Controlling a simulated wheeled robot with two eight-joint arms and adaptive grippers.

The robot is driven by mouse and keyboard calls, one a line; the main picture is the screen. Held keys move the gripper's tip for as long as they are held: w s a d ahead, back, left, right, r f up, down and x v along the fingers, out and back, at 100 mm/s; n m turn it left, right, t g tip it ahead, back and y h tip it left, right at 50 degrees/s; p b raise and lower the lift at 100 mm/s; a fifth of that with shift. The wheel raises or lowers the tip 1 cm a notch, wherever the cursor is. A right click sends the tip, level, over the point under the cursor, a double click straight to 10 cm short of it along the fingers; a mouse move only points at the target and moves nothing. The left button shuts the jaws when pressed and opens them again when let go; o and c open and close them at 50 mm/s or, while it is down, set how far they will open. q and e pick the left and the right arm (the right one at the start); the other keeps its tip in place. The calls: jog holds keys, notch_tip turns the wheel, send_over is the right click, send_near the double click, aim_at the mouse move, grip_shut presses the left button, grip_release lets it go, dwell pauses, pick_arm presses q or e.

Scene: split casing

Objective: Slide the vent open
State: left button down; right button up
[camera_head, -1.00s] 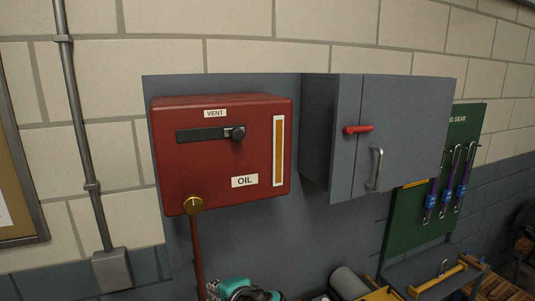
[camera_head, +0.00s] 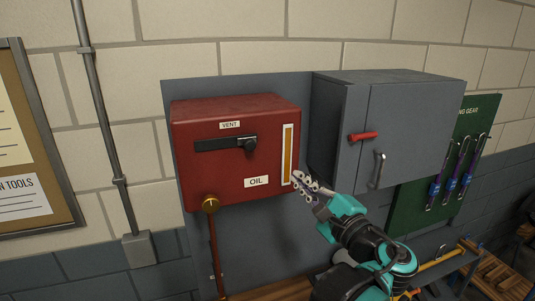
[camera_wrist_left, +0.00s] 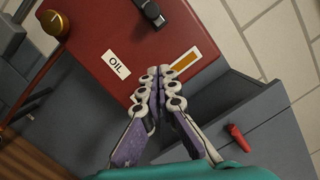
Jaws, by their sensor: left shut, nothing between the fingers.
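The vent (camera_head: 226,143) is a dark horizontal slot with a black knob (camera_head: 250,144) at its right end, on the front of the red oil box (camera_head: 230,175). A VENT label sits above the slot. In the left wrist view the knob (camera_wrist_left: 154,14) shows at the top edge. My left gripper (camera_head: 298,178) is shut and empty, in front of the box's lower right edge near the sight strip (camera_head: 287,155). It is apart from the knob, lower and to its right. The left wrist view shows the fingertips (camera_wrist_left: 159,80) together. My right gripper is not in view.
A grey cabinet (camera_head: 415,125) with a red latch and a metal handle stands right of the box. A conduit (camera_head: 105,140) and notice board (camera_head: 40,215) are at the left.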

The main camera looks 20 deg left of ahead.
pick_arm(q)
jog(key=p+x, duration=0.3)
jog(key=x, duration=0.7)
jog(key=p, duration=0.2)
send_near(234, 159)
jog(key=shift+w+a+r, duration=0.75)
jog(key=shift+a+r, duration=1.25)
jog(key=shift+r, duration=0.15)
jog(key=shift+a+b, duration=0.1)
jog(key=shift+b, duration=0.2)
